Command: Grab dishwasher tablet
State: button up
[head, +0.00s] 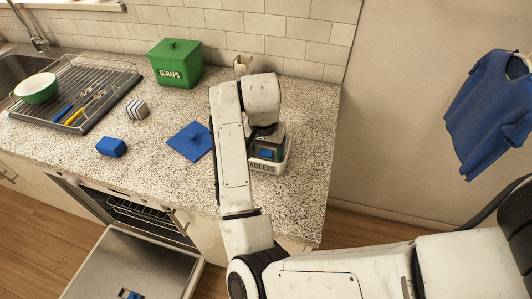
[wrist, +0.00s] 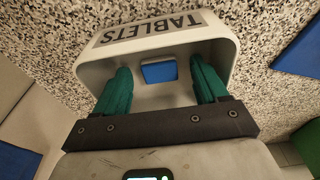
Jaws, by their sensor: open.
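A blue dishwasher tablet (wrist: 158,72) lies inside a white tub (wrist: 92,68) marked TABLETS, whose top is open. In the head view the tub (head: 268,166) stands on the counter near its right end, and the blue tablet (head: 266,154) shows partly inside it. My gripper (wrist: 159,68) is open, with its green fingers reaching into the tub. One finger is on each side of the tablet, with gaps between; I cannot tell if the tips are level with it. My arm hides part of the tub in the head view.
A flat blue lid (head: 188,142) lies left of the tub. A green SCRAPS bin (head: 176,64), a striped block (head: 136,109), a blue block (head: 111,147) and a dish rack (head: 75,128) are further left. An open dishwasher door (head: 135,262) is below the counter (head: 300,185).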

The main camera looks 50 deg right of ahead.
jog(key=c, duration=1.1)
jog(key=shift+r, duration=0.15)
